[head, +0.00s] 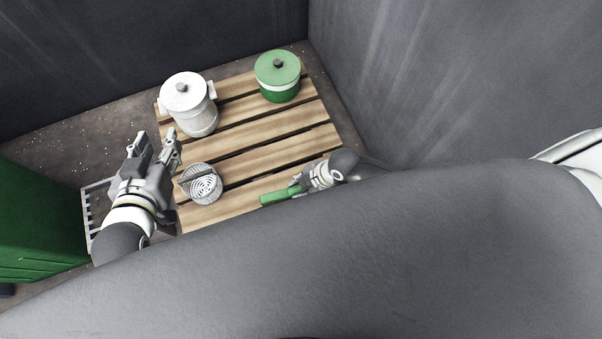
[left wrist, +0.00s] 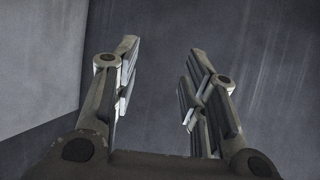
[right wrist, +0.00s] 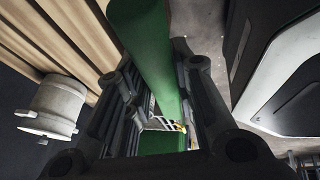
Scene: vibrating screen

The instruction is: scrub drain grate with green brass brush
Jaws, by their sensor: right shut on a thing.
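My right gripper (head: 302,186) is shut on a green brush (head: 275,197), low over the front right of the wooden pallet. In the right wrist view the brush's green body (right wrist: 143,45) runs between the fingers, with a small brass-coloured patch beside it. A pale slatted grate (head: 89,212) is at the left of the pallet, partly hidden behind my left arm. A round perforated metal strainer (head: 204,187) stands on the pallet's front left; I cannot tell which one is the drain grate. My left gripper (head: 156,140) is open and empty, above the pallet's left edge.
A white lidded pot (head: 190,105) and a green lidded pot (head: 278,78) stand at the back of the pallet (head: 262,131). A green box-like unit (head: 35,220) is at the far left. Dark walls close in behind and right. The pallet's middle is clear.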

